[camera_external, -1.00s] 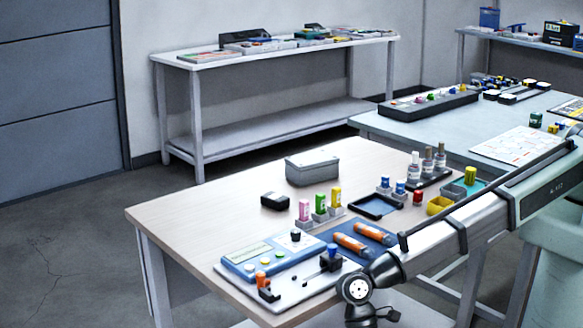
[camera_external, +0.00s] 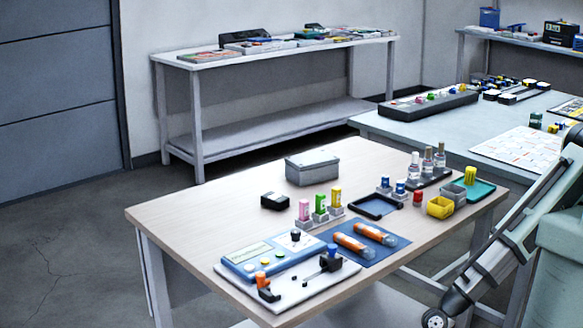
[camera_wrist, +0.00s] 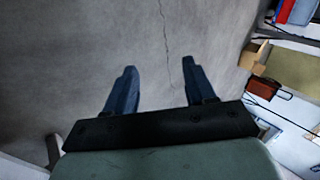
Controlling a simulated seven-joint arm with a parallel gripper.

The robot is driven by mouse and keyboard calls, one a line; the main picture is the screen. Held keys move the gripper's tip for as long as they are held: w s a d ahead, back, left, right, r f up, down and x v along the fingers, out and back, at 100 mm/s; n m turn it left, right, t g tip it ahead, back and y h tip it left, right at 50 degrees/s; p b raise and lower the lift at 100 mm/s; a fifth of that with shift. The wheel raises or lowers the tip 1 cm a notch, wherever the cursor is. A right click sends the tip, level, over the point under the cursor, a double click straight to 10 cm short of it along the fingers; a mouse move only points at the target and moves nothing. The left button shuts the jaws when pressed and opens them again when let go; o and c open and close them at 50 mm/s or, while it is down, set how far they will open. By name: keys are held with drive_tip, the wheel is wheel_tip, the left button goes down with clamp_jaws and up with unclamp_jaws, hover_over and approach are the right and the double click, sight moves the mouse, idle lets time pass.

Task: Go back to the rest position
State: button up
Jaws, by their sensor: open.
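My gripper (camera_wrist: 158,85) is open and empty in the wrist view, with its two dark blue fingers apart over bare grey floor. In the external view my arm is folded low at the right edge, beside the wooden table (camera_external: 215,202); the fingers do not show there. The table's objects stand clear of my arm. A white board with a blue device (camera_external: 270,262) lies at the front. Pink, green and yellow bottles (camera_external: 320,205) stand in a rack.
A grey lidded box (camera_external: 312,167) and a small black box (camera_external: 275,201) are on the table. A yellow bin (camera_external: 440,207) stands near its right edge. A second bench (camera_external: 400,128) is behind. Open floor (camera_external: 70,260) lies to the left. A cardboard box (camera_wrist: 254,56) shows in the wrist view.

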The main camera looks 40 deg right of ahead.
drive_tip(key=w+d+f+m+t, duration=0.1)
drive_tip(key=w+d+m, duration=0.3)
drive_tip(key=w+d, duration=0.5)
drive_tip(key=w+d+f+m+t, duration=0.1)
drive_tip(key=w+d+m, duration=0.3)
drive_tip(key=w+d, duration=0.5)
drive_tip(key=s+d+r+m+h, duration=0.1)
drive_tip(key=s+d+m, duration=0.2)
drive_tip(key=d+m, duration=0.7)
drive_tip(key=shift+s+d+r+g, duration=0.15)
drive_tip(key=shift+d+r+g, duration=0.2)
drive_tip(key=shift+d, duration=7.95)
drive_tip(key=shift+c, duration=0.2)
